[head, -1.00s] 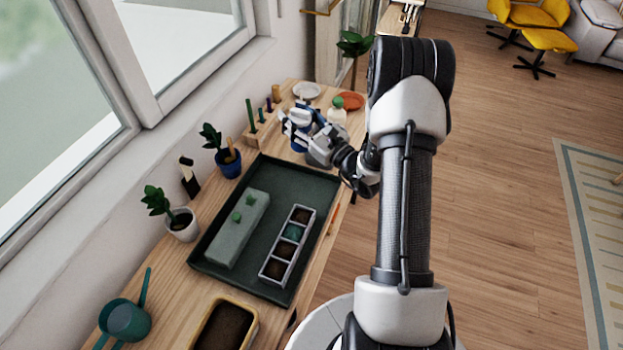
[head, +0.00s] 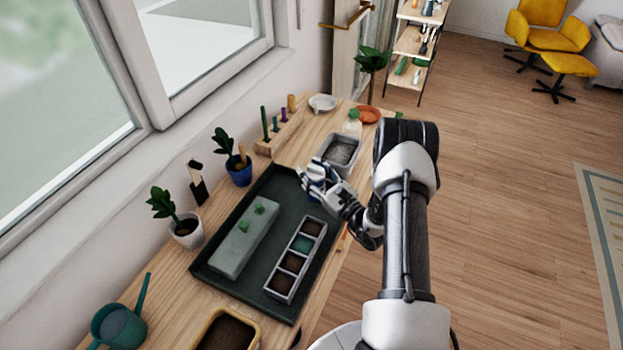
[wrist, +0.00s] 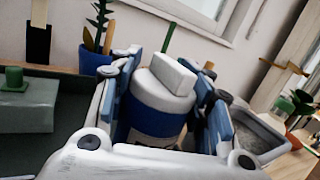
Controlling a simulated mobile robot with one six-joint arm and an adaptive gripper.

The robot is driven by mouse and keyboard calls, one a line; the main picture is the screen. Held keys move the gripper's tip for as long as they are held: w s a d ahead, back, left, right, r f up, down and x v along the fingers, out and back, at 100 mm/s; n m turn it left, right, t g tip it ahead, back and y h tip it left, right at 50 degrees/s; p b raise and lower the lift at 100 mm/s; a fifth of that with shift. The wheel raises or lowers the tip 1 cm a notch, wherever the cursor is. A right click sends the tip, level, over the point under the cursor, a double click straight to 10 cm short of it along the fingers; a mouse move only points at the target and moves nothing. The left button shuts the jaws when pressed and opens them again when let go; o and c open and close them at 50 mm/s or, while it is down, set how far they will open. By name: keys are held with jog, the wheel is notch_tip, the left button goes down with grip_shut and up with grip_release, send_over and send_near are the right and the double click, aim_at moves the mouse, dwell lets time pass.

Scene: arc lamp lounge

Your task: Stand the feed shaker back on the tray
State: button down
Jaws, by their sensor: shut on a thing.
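The feed shaker (wrist: 158,105) is a blue bottle with a white top. In the wrist view it stands between the two finger pads, leaning slightly in the picture. My gripper (head: 318,180) is shut on it and appears over the far right corner of the dark green tray (head: 222,277) in the head view. The tray lies on the wooden bench. The shaker is mostly hidden by the fingers in the head view, and its base is out of sight, so I cannot tell whether it touches the tray.
The tray holds a grey-green block (head: 244,240) and a grey seedling strip (head: 283,285). A grey bin (head: 340,152) stands just beyond my gripper. Potted plants (head: 240,170) line the window side. A tool rack (head: 272,140) is at the back. The tray's far left part is bare.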

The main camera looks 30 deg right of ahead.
jog(key=shift+f, duration=1.05)
jog(key=shift+f+b, duration=0.25)
jog(key=shift+b, duration=0.15)
jog(key=c, duration=0.7)
grip_release()
jog(key=shift+c, duration=0.2)
jog(key=shift+r, duration=0.15)
